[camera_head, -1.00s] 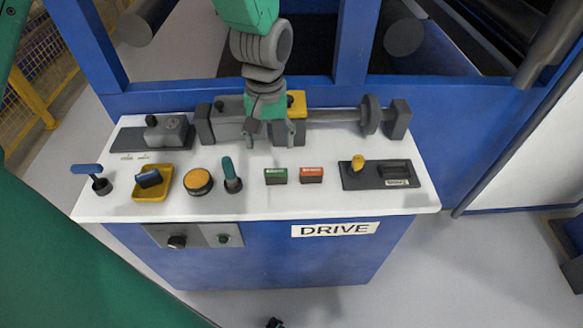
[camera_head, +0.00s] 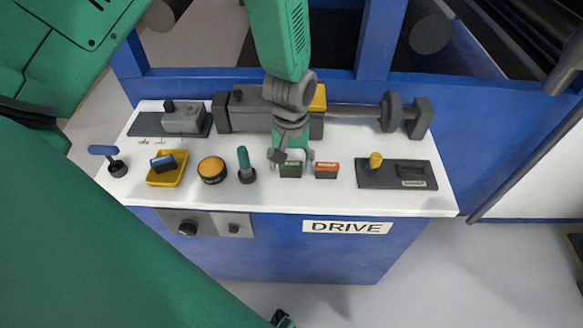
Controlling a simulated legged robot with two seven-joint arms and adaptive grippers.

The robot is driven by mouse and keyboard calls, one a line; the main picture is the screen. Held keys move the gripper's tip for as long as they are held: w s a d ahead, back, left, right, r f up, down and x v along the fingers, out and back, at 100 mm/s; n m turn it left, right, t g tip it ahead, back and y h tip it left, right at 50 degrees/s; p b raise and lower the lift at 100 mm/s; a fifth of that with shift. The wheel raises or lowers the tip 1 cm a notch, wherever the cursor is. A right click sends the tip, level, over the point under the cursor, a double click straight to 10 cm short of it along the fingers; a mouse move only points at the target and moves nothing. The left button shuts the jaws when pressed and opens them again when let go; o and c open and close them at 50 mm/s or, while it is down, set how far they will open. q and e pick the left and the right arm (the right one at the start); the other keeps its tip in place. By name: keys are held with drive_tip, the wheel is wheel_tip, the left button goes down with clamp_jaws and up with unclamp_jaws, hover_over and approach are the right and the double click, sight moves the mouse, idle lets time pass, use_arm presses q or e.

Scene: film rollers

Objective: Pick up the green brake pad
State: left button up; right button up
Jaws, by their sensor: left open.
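The green brake pad (camera_head: 291,171) is a small block with a green top and dark sides. It lies on the white top of the drive console (camera_head: 330,204). My left gripper (camera_head: 291,160) comes down from above, directly over the pad. Its fingers are open, with one fingertip near the pad's left end and one near its right end. I cannot tell whether they touch it. The gripper hides part of the pad's far edge. My right gripper is not in view.
A red-orange block (camera_head: 326,169) sits just right of the pad. A teal-handled lever (camera_head: 244,164) stands to the left, beside a round orange button (camera_head: 212,169). A roller shaft (camera_head: 350,111) runs behind. A dark panel with a yellow knob (camera_head: 376,161) is farther right.

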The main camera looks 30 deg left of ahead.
use_arm(q)
drive_tip(key=shift+w+f, duration=0.1)
drive_tip(key=shift+f, duration=0.8)
drive_tip(key=c, duration=1.1)
